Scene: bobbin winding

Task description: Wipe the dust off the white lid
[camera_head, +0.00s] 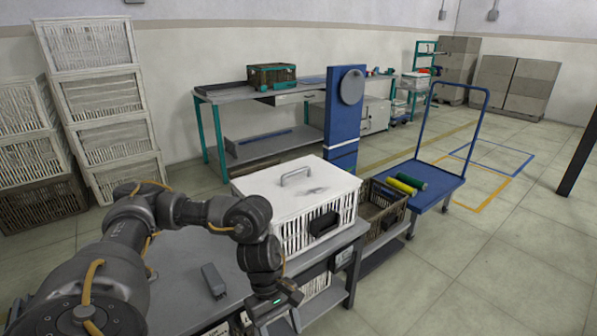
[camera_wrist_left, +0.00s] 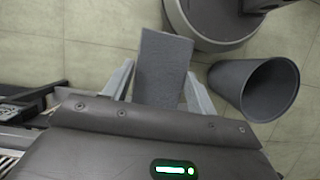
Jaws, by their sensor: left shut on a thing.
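The white lid (camera_head: 265,186) covers a white slatted crate (camera_head: 290,236) on the grey table and has a grey handle. A dark dust smudge (camera_head: 314,190) marks its top, right of the handle. My left gripper (camera_head: 279,326) is at the bottom of the head view, in front of the table and well away from the lid. In the left wrist view it is shut on a flat grey pad (camera_wrist_left: 160,65), which sticks out beyond the fingers. The pad is not clearly visible in the head view. My right gripper is not in view.
A small grey block (camera_head: 213,280) lies on the table (camera_head: 185,255). A dark grey bin (camera_wrist_left: 270,90) stands on the floor.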

